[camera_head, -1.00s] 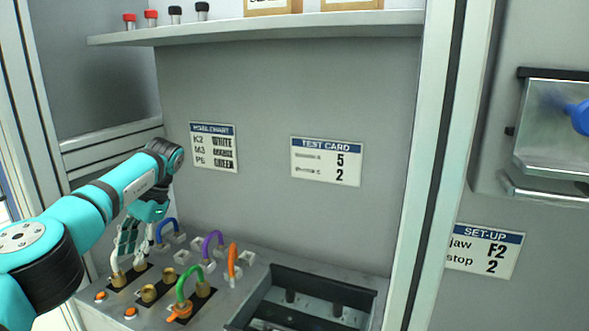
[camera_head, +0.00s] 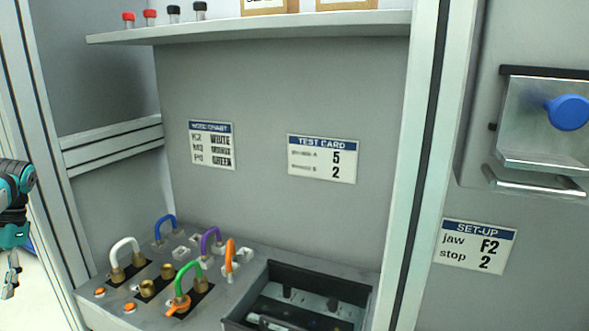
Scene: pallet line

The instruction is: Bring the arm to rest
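My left gripper (camera_head: 12,274) is at the far left edge of the head view, pointing down, outside the cabinet frame and clear of the panel. Its fingers are partly cut off by the picture edge, and I cannot tell whether they are open or shut. My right gripper is not in view. The sloped panel (camera_head: 215,305) holds a white hose loop (camera_head: 124,245) seated on brass fittings, a green loop (camera_head: 186,272), a blue loop (camera_head: 164,222), a purple loop (camera_head: 211,236) and an orange loop (camera_head: 230,252).
A shelf (camera_head: 250,30) with small capped vials runs above. A dark open tray (camera_head: 300,300) sits right of the loops. A cabinet post (camera_head: 415,180) divides the bay from a metal fixture with a blue knob (camera_head: 568,112). Cards hang on the back wall.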

